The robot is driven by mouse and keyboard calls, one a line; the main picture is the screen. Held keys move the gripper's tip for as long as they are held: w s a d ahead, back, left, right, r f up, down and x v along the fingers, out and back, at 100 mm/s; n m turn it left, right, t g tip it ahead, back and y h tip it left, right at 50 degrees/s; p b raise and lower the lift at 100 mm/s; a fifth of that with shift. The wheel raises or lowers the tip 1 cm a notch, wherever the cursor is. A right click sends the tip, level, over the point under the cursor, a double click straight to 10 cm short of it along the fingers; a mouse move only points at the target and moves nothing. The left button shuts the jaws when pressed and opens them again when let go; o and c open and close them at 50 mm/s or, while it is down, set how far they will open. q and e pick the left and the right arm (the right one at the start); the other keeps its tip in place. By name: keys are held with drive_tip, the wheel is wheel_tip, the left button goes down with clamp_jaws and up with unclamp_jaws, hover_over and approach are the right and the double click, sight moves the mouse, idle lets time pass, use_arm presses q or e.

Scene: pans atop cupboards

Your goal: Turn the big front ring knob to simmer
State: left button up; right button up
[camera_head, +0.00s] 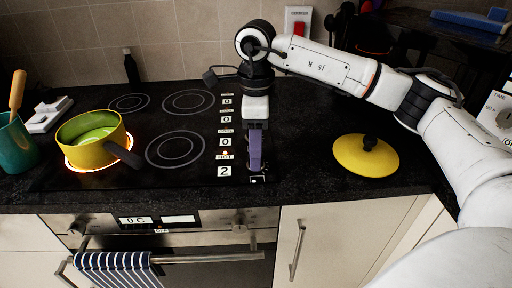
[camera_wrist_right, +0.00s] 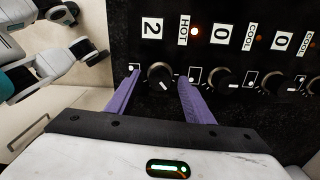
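The big front ring knob (camera_wrist_right: 160,75) is round and dark with a pale pointer mark, beside a label reading 2 and a lit HOT lamp. In the right wrist view, my right gripper (camera_wrist_right: 158,77) has its purple fingers apart, one on each side of this knob, with small gaps visible. In the head view, the right gripper (camera_head: 256,170) points down at the front of the knob row and largely hides the knob. A yellow pot (camera_head: 92,154), green inside, sits on the glowing front left ring.
More knobs (camera_wrist_right: 218,78) run in a row behind the front one, their labels reading 0. A yellow lid (camera_head: 352,157) lies on the counter to the right. A teal cup (camera_head: 15,147) stands at the left. A striped towel (camera_head: 116,270) hangs on the oven handle.

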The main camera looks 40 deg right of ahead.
drive_tip(key=shift+r, duration=0.1)
wheel_tip(320, 180, up, 10)
idle(0.6)
idle(0.4)
